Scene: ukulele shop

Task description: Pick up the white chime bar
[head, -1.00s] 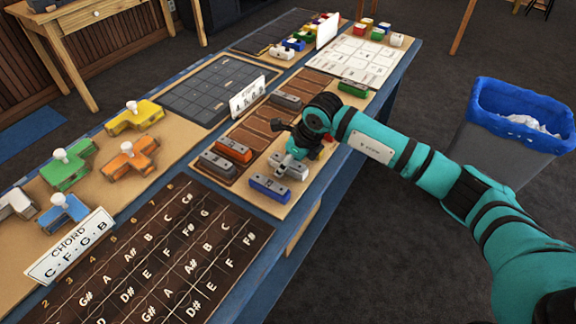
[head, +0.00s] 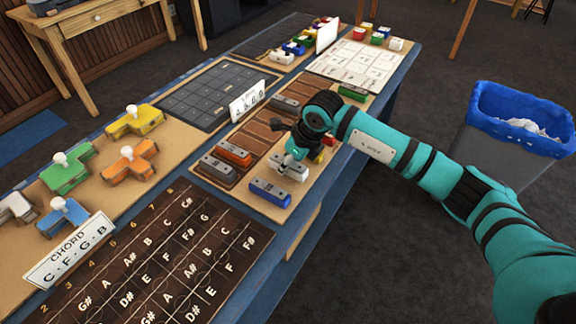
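The white chime bar (head: 296,173) lies on the wooden board near the table's front edge, just behind the blue chime bar. My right gripper (head: 286,161) points down at the white bar, over its left and far part, and hides some of it. The fingers are small and dark here, so I cannot tell whether they touch the bar or how far apart they are. My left gripper is not in view.
The blue chime bar (head: 270,192), orange bar (head: 234,153) and a grey bar (head: 219,167) lie close by. A green bar (head: 352,93) lies farther back. A sign (head: 249,100) stands behind. A blue-lined bin (head: 510,145) stands right of the table.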

